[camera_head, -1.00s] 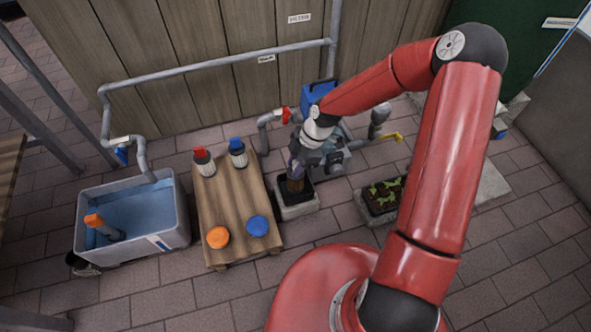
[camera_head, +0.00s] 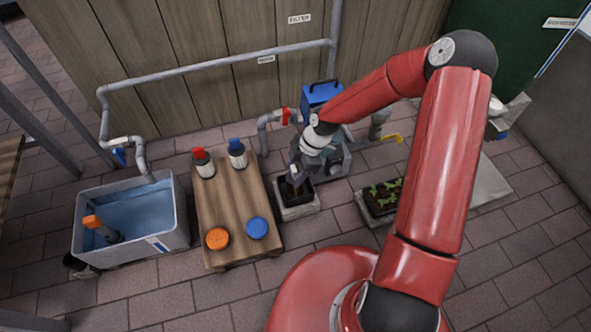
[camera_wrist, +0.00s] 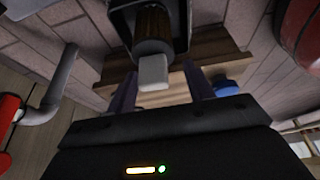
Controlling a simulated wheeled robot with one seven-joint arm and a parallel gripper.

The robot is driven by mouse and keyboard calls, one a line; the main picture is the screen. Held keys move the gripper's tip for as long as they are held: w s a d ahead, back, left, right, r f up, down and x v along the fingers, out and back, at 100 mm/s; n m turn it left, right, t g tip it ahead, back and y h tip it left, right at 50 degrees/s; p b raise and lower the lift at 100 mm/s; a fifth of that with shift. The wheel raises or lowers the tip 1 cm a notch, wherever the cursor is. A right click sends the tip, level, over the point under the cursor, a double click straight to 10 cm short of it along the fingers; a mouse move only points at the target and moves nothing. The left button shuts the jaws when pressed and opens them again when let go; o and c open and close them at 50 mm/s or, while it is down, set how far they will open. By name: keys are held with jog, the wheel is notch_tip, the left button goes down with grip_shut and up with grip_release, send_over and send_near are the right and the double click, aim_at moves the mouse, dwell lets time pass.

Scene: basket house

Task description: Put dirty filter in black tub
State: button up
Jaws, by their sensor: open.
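The dirty filter, brown and ribbed with a pale grey end (camera_wrist: 152,66), shows in the wrist view. Its brown body reaches into the black tub (camera_wrist: 183,24), so it stands in or over the tub's opening; its lower end is hidden. In the head view the black tub (camera_head: 309,192) sits on a pale block on the paving, right of the wooden table. My gripper (camera_head: 296,174) is just above the tub. In the wrist view my gripper (camera_wrist: 160,82) is open, its fingers apart on either side of the filter's pale end.
The wooden table (camera_head: 225,205) holds a red-capped and a blue-capped filter, an orange disc (camera_head: 217,238) and a blue disc (camera_head: 257,227). A water basin (camera_head: 170,225) stands left. A pump with a blue box (camera_head: 320,97) and pipes is behind my gripper; a planter (camera_head: 384,199) is right.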

jog(key=p+v, duration=0.3)
jog(key=v, duration=0.9)
jog(key=shift+r, duration=0.2)
jog(key=s+d+r+m+t+h, duration=0.1)
jog(key=s+d+r+m+h, duration=0.3)
jog(key=r, duration=0.4)
jog(key=s+d+r+m+t+h, duration=0.1)
jog(key=s+d+r+m+t, duration=0.2)
jog(key=r+m, duration=0.35)
jog(key=s+d+r+m+t, duration=0.2)
jog(key=s+r+m, duration=0.8)
jog(key=s+r, duration=0.2)
jog(key=shift+s+d+m+t+y, duration=0.25)
jog(key=shift+s+m+t+y, duration=0.15)
jog(key=shift+s, duration=0.8)
jog(key=shift+r, duration=0.1)
notch_tip(320, 180, up, 9)
jog(key=p, duration=0.9)
